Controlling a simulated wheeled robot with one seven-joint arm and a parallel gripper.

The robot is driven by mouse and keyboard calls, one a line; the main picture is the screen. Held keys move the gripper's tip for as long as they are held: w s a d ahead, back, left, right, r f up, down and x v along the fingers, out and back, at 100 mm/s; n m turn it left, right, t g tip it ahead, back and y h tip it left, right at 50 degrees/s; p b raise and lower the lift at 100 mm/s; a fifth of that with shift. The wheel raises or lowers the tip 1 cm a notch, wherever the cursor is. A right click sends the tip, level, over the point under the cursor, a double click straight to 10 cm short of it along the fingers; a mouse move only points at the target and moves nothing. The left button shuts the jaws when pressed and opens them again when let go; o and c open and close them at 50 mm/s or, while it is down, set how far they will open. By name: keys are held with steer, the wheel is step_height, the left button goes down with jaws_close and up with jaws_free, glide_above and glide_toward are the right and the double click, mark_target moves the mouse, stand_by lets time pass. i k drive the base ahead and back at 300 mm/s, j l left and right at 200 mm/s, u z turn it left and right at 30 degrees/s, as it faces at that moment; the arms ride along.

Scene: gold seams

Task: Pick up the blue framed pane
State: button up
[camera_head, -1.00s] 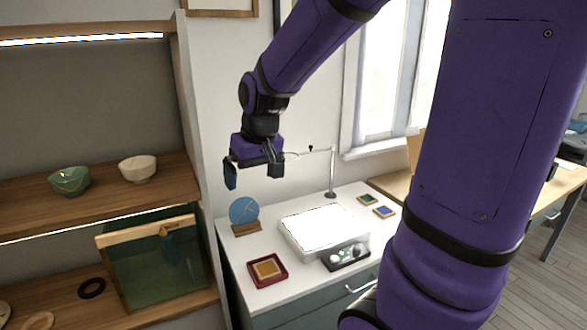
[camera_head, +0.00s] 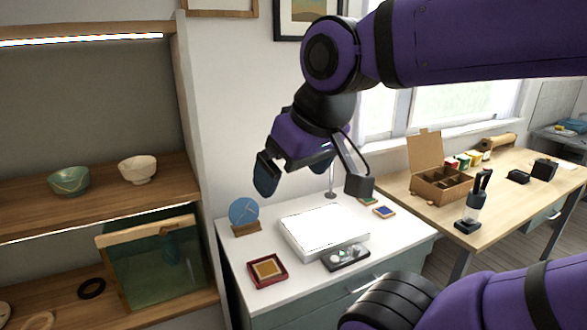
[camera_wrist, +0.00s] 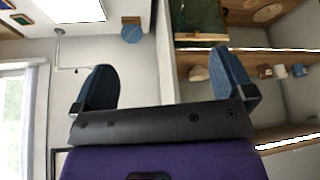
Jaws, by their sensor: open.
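The blue framed pane (camera_head: 384,212), a small blue square in a light wooden frame, lies flat near the right edge of the white table in the head view. A green framed pane (camera_head: 367,198) lies just behind it, partly hidden by my gripper. My gripper (camera_head: 313,181) is open and empty, raised above the table to the left of the blue pane. In the wrist view my open gripper (camera_wrist: 164,80) shows two blue finger pads spread wide with nothing between them.
A light panel (camera_head: 322,229) fills the middle of the white table. A black control box (camera_head: 345,257), a red tray (camera_head: 283,279) with an amber pane, and a blue disc (camera_head: 243,211) on a stand surround it. A thin lamp stand (camera_head: 332,181) rises behind.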

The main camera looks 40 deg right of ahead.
mark_target(384, 212)
steer(key=z, duration=1.75)
